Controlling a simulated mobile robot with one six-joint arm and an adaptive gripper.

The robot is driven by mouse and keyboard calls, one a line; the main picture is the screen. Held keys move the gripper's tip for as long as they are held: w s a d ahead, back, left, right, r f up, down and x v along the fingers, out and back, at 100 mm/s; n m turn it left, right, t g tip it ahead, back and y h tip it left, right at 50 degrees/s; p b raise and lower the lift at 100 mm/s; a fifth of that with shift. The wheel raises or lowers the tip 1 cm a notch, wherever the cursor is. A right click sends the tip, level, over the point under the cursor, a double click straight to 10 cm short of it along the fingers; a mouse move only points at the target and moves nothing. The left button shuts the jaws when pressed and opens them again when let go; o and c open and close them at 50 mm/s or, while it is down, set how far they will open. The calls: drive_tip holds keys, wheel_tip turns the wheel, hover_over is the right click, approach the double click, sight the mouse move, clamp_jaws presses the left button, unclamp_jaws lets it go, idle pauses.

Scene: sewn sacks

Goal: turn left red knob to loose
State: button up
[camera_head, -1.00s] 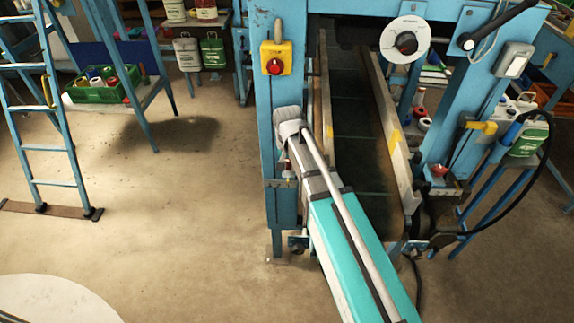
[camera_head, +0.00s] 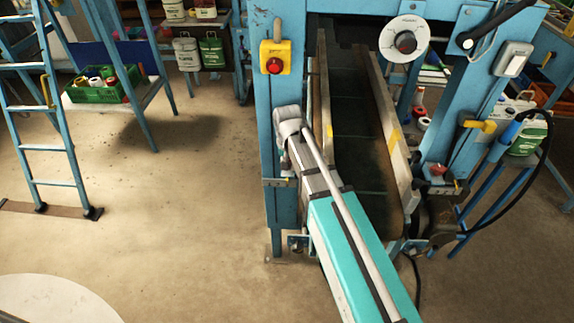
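The machine is a blue frame (camera_head: 279,218) around a dark sloping belt (camera_head: 362,120). My arm reaches up from the bottom to the frame's left post, and its grey end (camera_head: 288,120) is against or just in front of that post. My gripper's fingers are hidden or too small to make out, so I cannot tell whether they are open or touching anything. A small metal bracket (camera_head: 276,182) sticks out of the left post just below the arm's end. The left red knob is not visible there now. A matching red knob (camera_head: 438,170) sits on the right post's bracket.
A yellow box with a red button (camera_head: 274,65) is above my arm's end on the left post. A white dial (camera_head: 404,40) is at top right. A black cable (camera_head: 545,165) loops at the right. A blue ladder (camera_head: 50,130) stands left. The floor between is clear.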

drive_tip(key=o, duration=0.5)
drive_tip(key=shift+w+f, duration=0.1)
drive_tip(key=shift+w, duration=0.3)
drive_tip(key=shift+s, duration=0.1)
drive_tip(key=shift+s+r+p, duration=0.1)
drive_tip(key=shift+r+p, duration=0.2)
drive_tip(key=shift+r, duration=0.05)
drive_tip(key=r+m+p, duration=0.1)
drive_tip(key=r+p, duration=0.1)
drive_tip(key=r+m+p, duration=0.1)
drive_tip(key=r+p, duration=0.1)
drive_tip(key=r+m+p, duration=0.1)
drive_tip(key=r+p, duration=0.1)
drive_tip(key=shift+a+r, duration=0.1)
drive_tip(key=shift+a, duration=0.15)
drive_tip(key=shift+r+m+p, duration=0.3)
drive_tip(key=shift+r+p, duration=0.1)
drive_tip(key=shift+p, duration=0.1)
drive_tip(key=shift+f, duration=0.25)
drive_tip(key=shift+f+b, duration=3.55)
drive_tip(key=shift+b, duration=0.25)
